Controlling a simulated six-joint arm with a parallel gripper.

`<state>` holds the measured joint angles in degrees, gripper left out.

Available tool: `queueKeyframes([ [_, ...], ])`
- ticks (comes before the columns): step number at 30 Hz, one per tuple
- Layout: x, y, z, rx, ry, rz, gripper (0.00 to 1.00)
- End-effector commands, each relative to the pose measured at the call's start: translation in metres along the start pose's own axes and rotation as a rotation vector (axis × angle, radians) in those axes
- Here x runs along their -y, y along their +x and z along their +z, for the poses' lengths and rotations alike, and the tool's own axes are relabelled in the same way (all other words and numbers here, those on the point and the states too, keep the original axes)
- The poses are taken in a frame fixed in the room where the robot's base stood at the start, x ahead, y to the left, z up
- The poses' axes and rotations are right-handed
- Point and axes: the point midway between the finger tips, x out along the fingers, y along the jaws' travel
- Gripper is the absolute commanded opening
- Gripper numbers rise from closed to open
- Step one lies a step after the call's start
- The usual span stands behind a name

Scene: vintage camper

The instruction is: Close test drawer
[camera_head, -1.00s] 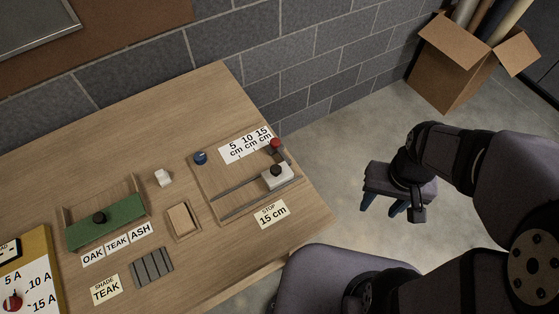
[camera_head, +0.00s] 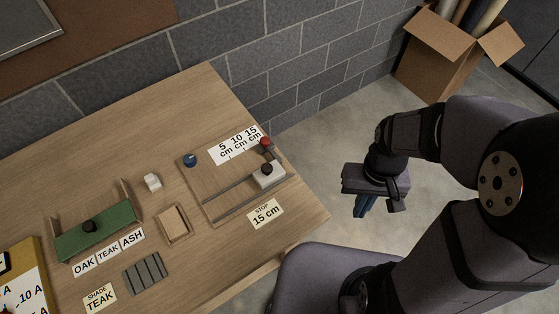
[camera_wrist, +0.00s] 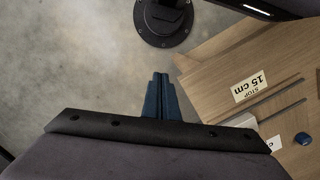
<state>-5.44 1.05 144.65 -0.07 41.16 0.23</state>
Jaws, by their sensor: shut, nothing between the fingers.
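A green-fronted drawer (camera_head: 110,226) with a black knob (camera_head: 89,226) is on the left of the table, with wooden side walls behind its front. It is the only drawer-like thing I see; I cannot tell how far out it stands. My gripper (camera_head: 363,206) is shut and empty, off the table's right edge over the floor, far right of the drawer. In the wrist view its blue fingertips (camera_wrist: 160,76) are together, with bare floor beyond them. The drawer is not in the wrist view.
Between them lie a slide board with a white block (camera_head: 269,177) and red knob (camera_head: 265,141), a "STOP 15 cm" card (camera_head: 265,214), a wooden tray (camera_head: 187,225), a white cube (camera_head: 153,182) and grey slats (camera_head: 147,273). A block wall (camera_head: 290,60) stands behind. A cardboard box (camera_head: 440,60) stands at back right.

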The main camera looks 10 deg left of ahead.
Motion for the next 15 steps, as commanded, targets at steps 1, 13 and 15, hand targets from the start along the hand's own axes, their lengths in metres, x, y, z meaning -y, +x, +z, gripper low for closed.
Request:
queueKeyframes([
  [1,0.006,0.007,-0.014,0.006,-0.019,-0.001,0.0],
  [13,0.091,-0.039,-0.159,-0.001,0.351,-0.202,0.0],
  [15,0.106,-0.065,-0.172,0.014,0.507,-0.26,0.0],
])
